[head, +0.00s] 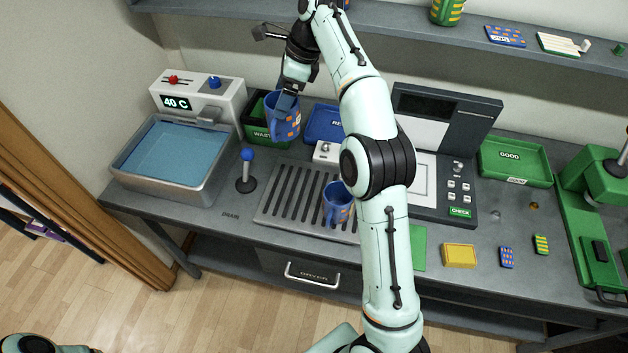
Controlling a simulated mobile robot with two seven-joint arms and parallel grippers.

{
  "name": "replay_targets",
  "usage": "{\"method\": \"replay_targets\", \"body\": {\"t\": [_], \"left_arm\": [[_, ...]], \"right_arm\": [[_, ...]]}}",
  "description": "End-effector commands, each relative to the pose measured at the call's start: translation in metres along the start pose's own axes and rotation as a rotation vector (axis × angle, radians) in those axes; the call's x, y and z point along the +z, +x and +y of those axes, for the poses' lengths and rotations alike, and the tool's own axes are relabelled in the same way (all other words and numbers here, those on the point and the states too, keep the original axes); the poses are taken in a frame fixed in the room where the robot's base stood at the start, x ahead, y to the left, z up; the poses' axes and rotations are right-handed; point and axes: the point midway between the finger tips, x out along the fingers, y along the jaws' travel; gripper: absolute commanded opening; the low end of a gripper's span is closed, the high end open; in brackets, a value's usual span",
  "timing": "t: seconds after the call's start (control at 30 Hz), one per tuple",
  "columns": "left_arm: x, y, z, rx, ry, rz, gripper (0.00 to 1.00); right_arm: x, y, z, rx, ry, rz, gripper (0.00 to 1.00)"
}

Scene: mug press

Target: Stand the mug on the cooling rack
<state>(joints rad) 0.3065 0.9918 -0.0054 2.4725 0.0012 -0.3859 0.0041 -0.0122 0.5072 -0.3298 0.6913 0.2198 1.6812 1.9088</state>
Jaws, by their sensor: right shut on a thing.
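My right gripper (287,98) points down and is shut on a blue mug with orange patches (284,122). The held mug looks roughly upright, in front of the green waste bin in the picture; its height above the table is hard to tell. The cooling rack (279,206) is a grey slatted plate at the table's front, below the held mug in the picture. A second blue mug with orange patches (336,207) stands at the rack's right part, partly beside my right arm. My left gripper is out of view.
A water bath (128,183) marked 40 C stands at the left. A blue-knobbed lever (247,170) stands between it and the rack. Behind are the waste bin (256,132) and a blue tray (322,123). The rack's left part is bare. A shelf (400,27) runs overhead.

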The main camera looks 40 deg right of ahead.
Motion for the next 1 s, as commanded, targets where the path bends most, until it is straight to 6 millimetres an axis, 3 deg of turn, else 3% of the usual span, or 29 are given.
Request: {"method": "replay_targets", "body": {"t": [0.23,0.7,1.0], "left_arm": [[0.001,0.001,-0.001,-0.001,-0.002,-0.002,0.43],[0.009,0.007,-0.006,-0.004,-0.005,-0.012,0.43],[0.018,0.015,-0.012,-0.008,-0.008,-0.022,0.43]], "right_arm": [[-0.007,0.016,0.001,0.003,0.003,-0.001,0.16],[-0.051,0.119,0.001,0.003,0.001,0.002,0.16],[-0.062,0.148,0.001,0.003,0.001,0.001,0.16]]}}
